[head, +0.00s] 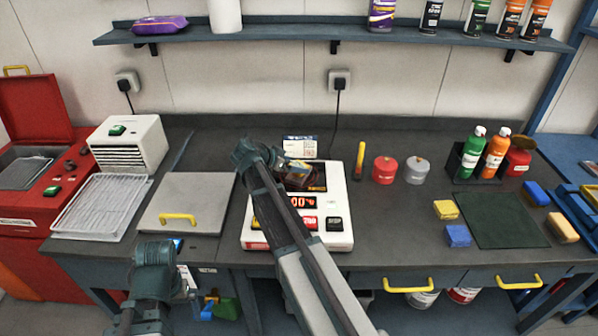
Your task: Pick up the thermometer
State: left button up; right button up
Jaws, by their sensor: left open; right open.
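I cannot pick out a thermometer for certain. A slim yellow stick with a dark lower end (360,160) stands upright on the bench, right of the white device, and may be it. My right gripper (301,176) is open over the back of the white device (341,205), which has a lit red display. Dark shapes overlap there, so I cannot tell what lies between or under its fingers. The yellow stick is apart from it, to the right. My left gripper (186,280) is open, low at the bench's front edge, partly hidden.
A red can (384,170) and a grey can (416,170) stand right of the yellow stick. A bottle rack (466,161) is farther right. A metal plate with a yellow handle (200,190) and a wire rack (100,207) lie at left.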

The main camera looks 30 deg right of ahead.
aim_at(299, 165)
jog(key=b+x, duration=0.1)
jog(key=x, duration=0.2)
jog(key=shift+w+d+f+b, duration=0.15)
jog(key=shift+f+b, duration=0.1)
jog(key=shift+b, duration=0.05)
pick_arm(q)
notch_tip(299, 165, down, 2)
jog(key=shift+f, duration=0.1)
pick_arm(e)
jog(key=shift+r, duration=0.15)
